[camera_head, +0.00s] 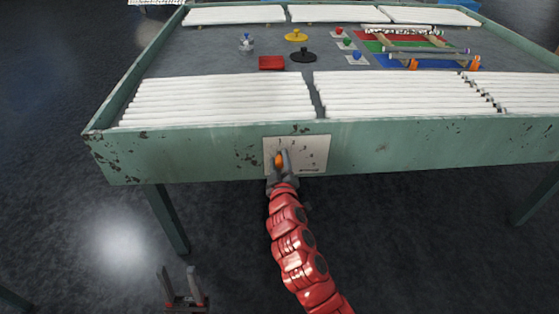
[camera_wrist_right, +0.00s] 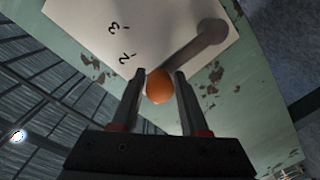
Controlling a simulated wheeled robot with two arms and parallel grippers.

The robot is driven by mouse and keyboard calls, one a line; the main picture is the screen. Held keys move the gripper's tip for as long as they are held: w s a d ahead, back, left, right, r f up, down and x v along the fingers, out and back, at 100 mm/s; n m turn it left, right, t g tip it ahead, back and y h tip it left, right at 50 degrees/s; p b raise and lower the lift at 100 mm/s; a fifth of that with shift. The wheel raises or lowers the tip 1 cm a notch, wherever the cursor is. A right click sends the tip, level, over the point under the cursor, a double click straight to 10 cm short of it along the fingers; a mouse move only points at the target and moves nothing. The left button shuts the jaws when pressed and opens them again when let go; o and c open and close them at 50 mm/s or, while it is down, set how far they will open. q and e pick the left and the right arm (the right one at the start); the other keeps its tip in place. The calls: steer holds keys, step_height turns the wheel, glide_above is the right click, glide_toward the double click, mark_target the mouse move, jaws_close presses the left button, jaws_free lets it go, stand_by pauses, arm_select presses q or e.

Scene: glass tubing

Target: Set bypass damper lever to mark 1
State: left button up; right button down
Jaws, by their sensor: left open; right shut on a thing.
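The damper lever is a grey arm (camera_wrist_right: 195,48) with an orange ball knob (camera_wrist_right: 159,88), fixed to a white plate (camera_head: 313,152) on the table's green front side. In the right wrist view, marks 3 and 2 show on the plate (camera_wrist_right: 88,20); mark 1 is not visible there, and the head view is too small to read the marks. My right gripper (camera_head: 279,160) is shut on the orange knob, with one finger on each side of it in the right wrist view (camera_wrist_right: 158,90). My left gripper (camera_head: 181,272) is open and empty, low in front of the table.
White tubes (camera_head: 220,98) lie in rows along the table's front edge. Behind them are a red block (camera_head: 271,63), yellow (camera_head: 296,35) and black (camera_head: 303,55) knobbed pieces, and a coloured mat (camera_head: 372,46) with racked tubes. The floor around my left gripper is clear.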

steer(key=c, duration=0.6)
jaws_free()
steer(key=shift+d+f, duration=0.15)
steer(key=shift+f, duration=0.25)
steer(key=shift+c, duration=0.2)
steer(key=shift+o, duration=0.4)
steer(key=shift+r, duration=0.2)
steer(key=shift+s, duration=0.15)
steer(key=s, duration=1.7)
steer(key=shift+r, duration=0.45)
